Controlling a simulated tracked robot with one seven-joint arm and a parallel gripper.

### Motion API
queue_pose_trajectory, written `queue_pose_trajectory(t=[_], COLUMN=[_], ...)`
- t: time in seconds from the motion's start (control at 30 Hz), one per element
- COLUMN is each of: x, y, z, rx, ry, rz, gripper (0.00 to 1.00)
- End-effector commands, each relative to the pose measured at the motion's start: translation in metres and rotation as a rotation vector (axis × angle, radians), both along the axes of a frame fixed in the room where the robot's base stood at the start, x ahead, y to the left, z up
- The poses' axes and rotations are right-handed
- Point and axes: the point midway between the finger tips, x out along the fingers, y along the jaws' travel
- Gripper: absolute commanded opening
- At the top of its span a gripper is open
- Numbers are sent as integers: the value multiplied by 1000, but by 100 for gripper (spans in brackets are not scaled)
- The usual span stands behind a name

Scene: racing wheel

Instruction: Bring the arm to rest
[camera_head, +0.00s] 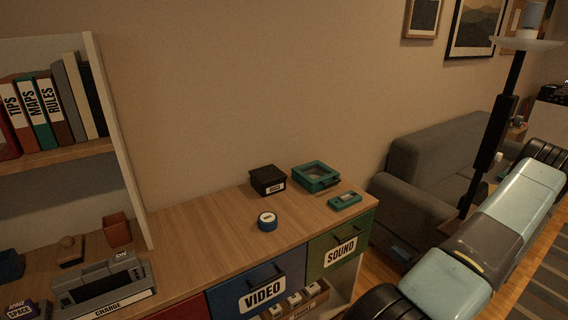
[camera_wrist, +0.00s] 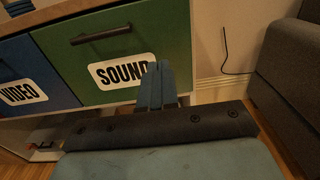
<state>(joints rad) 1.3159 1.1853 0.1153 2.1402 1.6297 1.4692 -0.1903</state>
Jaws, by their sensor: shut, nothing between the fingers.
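My gripper (camera_wrist: 158,72) shows in the wrist view, its two blue fingers closed together with nothing between them. It appears in front of the green drawer (camera_wrist: 122,50) labelled SOUND and overlaps the label's right end. I cannot tell whether it touches the drawer. In the head view my arm's pale blue and grey links fill the right side, and my gripper does not show there. The SOUND drawer (camera_head: 340,246) looks shut in the head view.
The blue VIDEO drawer (camera_head: 257,288) is beside SOUND. A grey sofa (camera_head: 430,165) stands to the right.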

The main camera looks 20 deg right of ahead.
Motion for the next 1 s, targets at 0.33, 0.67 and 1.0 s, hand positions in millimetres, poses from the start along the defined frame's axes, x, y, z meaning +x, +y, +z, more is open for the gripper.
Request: queue_pose_trajectory(t=[0.33,0.67,1.0], x=[25,54,60], y=[27,92,163], z=[49,131,204], rx=[-104,-318,-567], ry=[-2,-1,-1], rz=[182,527,853], gripper=[0,0,0])
